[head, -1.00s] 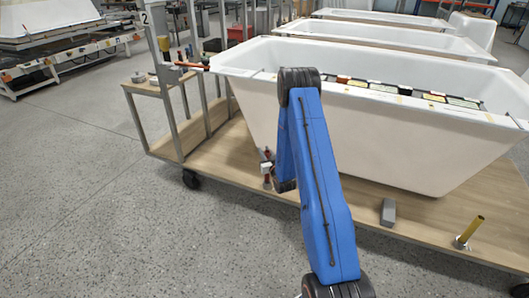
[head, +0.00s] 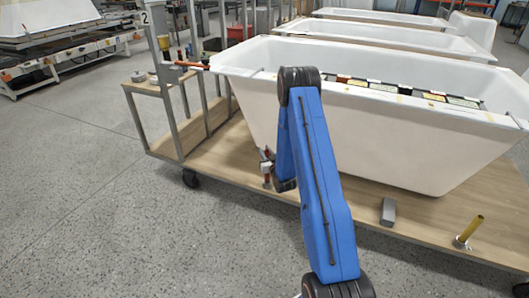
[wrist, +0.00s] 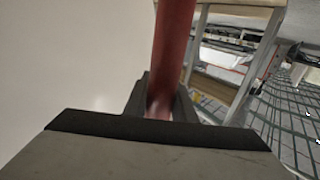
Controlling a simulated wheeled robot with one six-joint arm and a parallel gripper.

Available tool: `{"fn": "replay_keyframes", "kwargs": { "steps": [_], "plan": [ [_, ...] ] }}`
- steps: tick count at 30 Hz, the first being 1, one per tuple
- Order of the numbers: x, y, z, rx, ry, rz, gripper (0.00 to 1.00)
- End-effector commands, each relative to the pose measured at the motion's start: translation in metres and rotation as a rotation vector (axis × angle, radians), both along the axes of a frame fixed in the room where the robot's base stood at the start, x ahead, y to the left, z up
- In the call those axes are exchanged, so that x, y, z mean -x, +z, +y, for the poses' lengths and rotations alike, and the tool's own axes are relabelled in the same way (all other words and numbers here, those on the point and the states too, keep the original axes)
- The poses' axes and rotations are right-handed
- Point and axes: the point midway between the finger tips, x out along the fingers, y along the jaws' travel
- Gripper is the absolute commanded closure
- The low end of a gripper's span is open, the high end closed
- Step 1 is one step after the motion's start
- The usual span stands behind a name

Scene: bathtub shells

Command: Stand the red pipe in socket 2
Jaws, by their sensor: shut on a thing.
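The red pipe (wrist: 174,45) runs upright through the wrist view, between the fingers of my gripper (wrist: 160,100), which is shut on it. In the head view my gripper (head: 266,164) is small and partly behind my blue arm, at the near edge of the wooden cart deck. A short piece of red pipe (head: 267,173) shows there, looking about upright. A small grey socket (head: 267,184) shows right below it. I cannot tell whether the pipe's lower end is inside. No number is readable on that socket.
A yellow pipe (head: 470,229) stands slightly tilted in a socket (head: 461,242) at the deck's right. A grey block (head: 388,211) lies on the deck (head: 350,202). A white bathtub shell (head: 380,130) rises close behind.

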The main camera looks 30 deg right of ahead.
Motion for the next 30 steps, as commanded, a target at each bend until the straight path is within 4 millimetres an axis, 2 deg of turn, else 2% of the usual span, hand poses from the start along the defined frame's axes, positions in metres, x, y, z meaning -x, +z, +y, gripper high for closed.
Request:
{"fn": "replay_keyframes", "kwargs": {
  "steps": [30],
  "plan": [
    [0.000, -0.015, 0.000, 0.000, 0.000, 0.000, 1.00]
  ]
}}
